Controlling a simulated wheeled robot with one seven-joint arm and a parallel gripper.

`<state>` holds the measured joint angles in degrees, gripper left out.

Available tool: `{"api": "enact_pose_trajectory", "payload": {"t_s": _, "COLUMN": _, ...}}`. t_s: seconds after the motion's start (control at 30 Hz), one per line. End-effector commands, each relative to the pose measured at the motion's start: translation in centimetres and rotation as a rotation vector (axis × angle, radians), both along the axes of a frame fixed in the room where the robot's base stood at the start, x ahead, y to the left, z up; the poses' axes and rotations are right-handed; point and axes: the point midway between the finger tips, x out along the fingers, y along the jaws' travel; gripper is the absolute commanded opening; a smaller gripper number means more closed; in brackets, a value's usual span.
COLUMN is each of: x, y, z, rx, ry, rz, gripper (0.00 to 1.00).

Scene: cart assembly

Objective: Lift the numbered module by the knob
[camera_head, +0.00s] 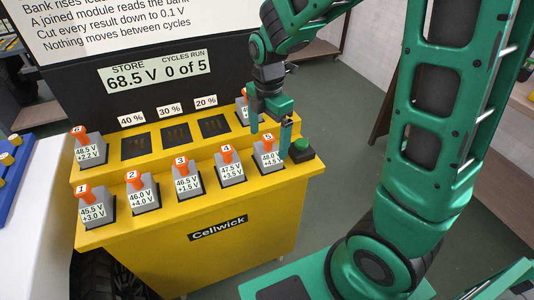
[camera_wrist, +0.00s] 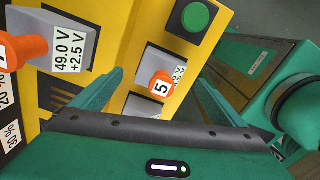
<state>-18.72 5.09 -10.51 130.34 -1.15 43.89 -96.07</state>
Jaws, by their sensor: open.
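Grey modules with orange numbered knobs stand on the yellow cart: module 1 (camera_head: 94,208), module 2 (camera_head: 143,197), module 3 (camera_head: 187,183), module 4 (camera_head: 231,171) and module 5 (camera_head: 268,159) along the front step. Module 6 (camera_head: 88,151) stands at the upper left. Module 7, at the upper right, is mostly hidden by my arm; the wrist view shows its label (camera_wrist: 72,50). My gripper (camera_head: 270,131) is open and points down above module 5. In the wrist view, the orange knob of module 5 (camera_wrist: 159,84) appears between the two spread fingers; contact cannot be told.
A green button (camera_head: 302,144) on a black box sits just right of module 5. Empty dark slots (camera_head: 174,134) lie on the upper step under the 40 %, 30 % and 20 % labels. The display (camera_head: 155,74) reads 68.5 V, 0 of 5. Floor lies right of the cart.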

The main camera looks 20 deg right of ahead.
Motion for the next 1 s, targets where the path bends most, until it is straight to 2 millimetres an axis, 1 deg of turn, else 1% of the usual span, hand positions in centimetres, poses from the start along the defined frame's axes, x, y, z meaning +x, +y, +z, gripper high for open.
{"api": "enact_pose_trajectory", "payload": {"t_s": 0.03, "x": -0.2, "y": 0.0, "z": -0.7, "rx": -0.001, "ry": 0.005, "rz": 0.0, "gripper": 0.94}}
{"api": "enact_pose_trajectory", "payload": {"t_s": 0.2, "x": -0.3, "y": 0.0, "z": -3.2, "rx": -0.001, "ry": 0.004, "rz": -0.001, "gripper": 0.94}}
{"api": "enact_pose_trajectory", "payload": {"t_s": 0.3, "x": -0.2, "y": 0.0, "z": -4.1, "rx": -0.001, "ry": 0.003, "rz": -0.002, "gripper": 0.94}}
{"api": "enact_pose_trajectory", "payload": {"t_s": 0.4, "x": -0.2, "y": 0.0, "z": -4.5, "rx": -0.001, "ry": 0.002, "rz": -0.002, "gripper": 0.94}}
{"api": "enact_pose_trajectory", "payload": {"t_s": 0.6, "x": -0.2, "y": 0.0, "z": -4.5, "rx": 0.0, "ry": 0.001, "rz": -0.002, "gripper": 0.94}}
{"api": "enact_pose_trajectory", "payload": {"t_s": 0.63, "x": -0.2, "y": 0.0, "z": -4.5, "rx": 0.0, "ry": 0.001, "rz": -0.002, "gripper": 0.89}}
{"api": "enact_pose_trajectory", "payload": {"t_s": 0.67, "x": -0.2, "y": 0.0, "z": -4.5, "rx": 0.0, "ry": 0.001, "rz": -0.002, "gripper": 0.82}}
{"api": "enact_pose_trajectory", "payload": {"t_s": 0.7, "x": -0.2, "y": 0.0, "z": -4.5, "rx": 0.0, "ry": 0.001, "rz": -0.002, "gripper": 0.72}}
{"api": "enact_pose_trajectory", "payload": {"t_s": 0.87, "x": -0.2, "y": 0.0, "z": -4.5, "rx": 0.0, "ry": 0.0, "rz": -0.002, "gripper": 0.34}}
{"api": "enact_pose_trajectory", "payload": {"t_s": 0.9, "x": -0.1, "y": 0.0, "z": -4.4, "rx": 0.0, "ry": -0.001, "rz": -0.002, "gripper": 0.32}}
{"api": "enact_pose_trajectory", "payload": {"t_s": 1.0, "x": -0.1, "y": 0.0, "z": -4.4, "rx": 0.0, "ry": -0.001, "rz": -0.002, "gripper": 0.32}}
